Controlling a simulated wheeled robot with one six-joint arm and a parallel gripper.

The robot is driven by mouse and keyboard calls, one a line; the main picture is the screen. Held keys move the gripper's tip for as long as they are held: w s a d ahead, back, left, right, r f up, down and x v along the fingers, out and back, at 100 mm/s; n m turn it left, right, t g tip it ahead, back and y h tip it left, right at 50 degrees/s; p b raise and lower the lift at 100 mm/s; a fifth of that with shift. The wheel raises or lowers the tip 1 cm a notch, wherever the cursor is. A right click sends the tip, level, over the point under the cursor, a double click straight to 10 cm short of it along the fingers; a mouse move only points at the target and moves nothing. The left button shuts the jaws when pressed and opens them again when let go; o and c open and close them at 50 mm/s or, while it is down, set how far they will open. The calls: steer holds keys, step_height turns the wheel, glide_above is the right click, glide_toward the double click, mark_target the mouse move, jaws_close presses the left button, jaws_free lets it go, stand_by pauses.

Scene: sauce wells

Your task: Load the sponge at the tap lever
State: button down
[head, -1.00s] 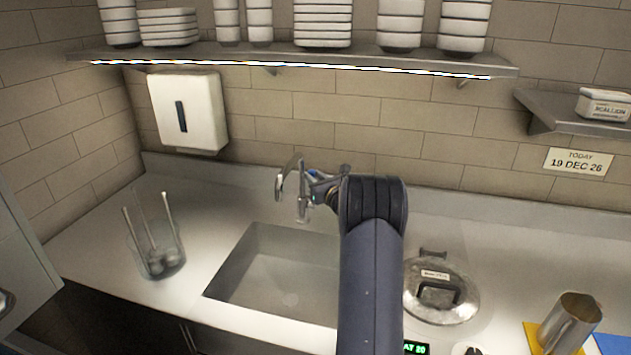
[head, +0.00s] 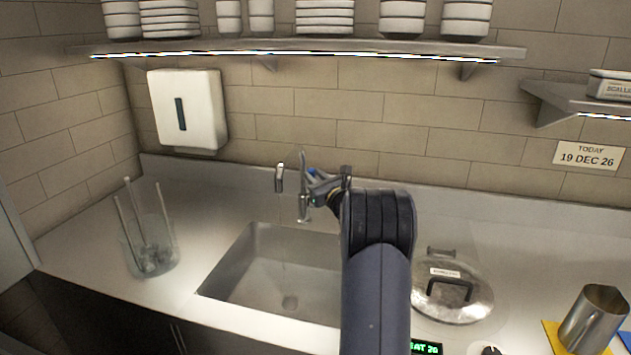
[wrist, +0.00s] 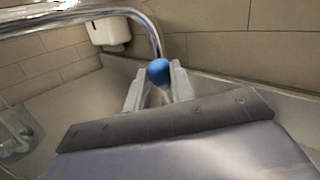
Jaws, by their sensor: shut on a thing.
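The chrome tap (head: 303,188) stands at the back edge of the sink (head: 270,270). Its curved pipe crosses the top of the wrist view (wrist: 75,17). The tap lever's round blue end (wrist: 159,72) sits between the fingers of my gripper (wrist: 156,88), which is shut on it. In the head view my gripper (head: 319,186) is beside the tap, partly hidden by my own wrist. I see no sponge in either view.
A glass jar (head: 150,248) holding long-handled tools stands left of the sink. A lidded metal pan (head: 462,300) and a metal jug (head: 594,318) stand to the right. A white dispenser (head: 200,110) hangs on the wall, below a shelf (head: 300,48) of white bowls.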

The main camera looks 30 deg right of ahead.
steer(key=c, duration=1.2)
jaws_free()
steer(key=s+f+b, duration=0.1)
steer(key=s+b, duration=0.1)
steer(key=s, duration=0.8)
steer(key=shift+s+a+f+b, duration=0.15)
steer(key=shift+s+a+b, duration=0.15)
steer(key=shift+s, duration=0.1)
steer(key=shift+w, duration=0.15)
steer(key=w+p, duration=0.1)
steer(key=w, duration=0.2)
steer(key=w+r+p, duration=0.1)
steer(key=w, duration=0.6)
steer(key=shift+w+d+r+p, duration=0.2)
steer(key=shift+w+d+p, duration=0.1)
steer(key=shift+p, duration=0.1)
